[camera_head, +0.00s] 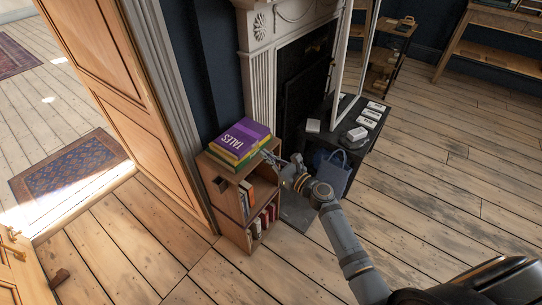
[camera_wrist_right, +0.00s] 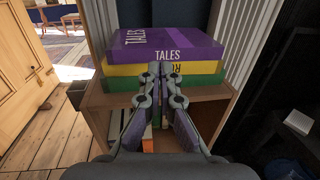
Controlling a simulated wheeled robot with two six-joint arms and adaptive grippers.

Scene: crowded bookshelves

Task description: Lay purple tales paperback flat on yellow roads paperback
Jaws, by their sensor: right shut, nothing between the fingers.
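The purple tales paperback (camera_head: 240,138) lies flat on top of the yellow roads paperback (camera_head: 232,156), on a small wooden bookcase. In the right wrist view the purple tales paperback (camera_wrist_right: 165,46) tops the stack, with the yellow roads paperback (camera_wrist_right: 120,70) under it and a green book below. My right gripper (camera_head: 266,155) is just in front of the stack. In the right wrist view its fingers (camera_wrist_right: 160,70) are together and empty, in front of the spines; whether they touch the books is hard to tell. My left gripper is not in view.
The bookcase (camera_head: 213,174) holds upright books on its lower shelves. A fireplace (camera_head: 300,80) stands behind it, and a dark low table (camera_head: 352,150) with small boxes is to the right. An open door (camera_head: 120,70) is on the left. Wooden floor lies clear in front.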

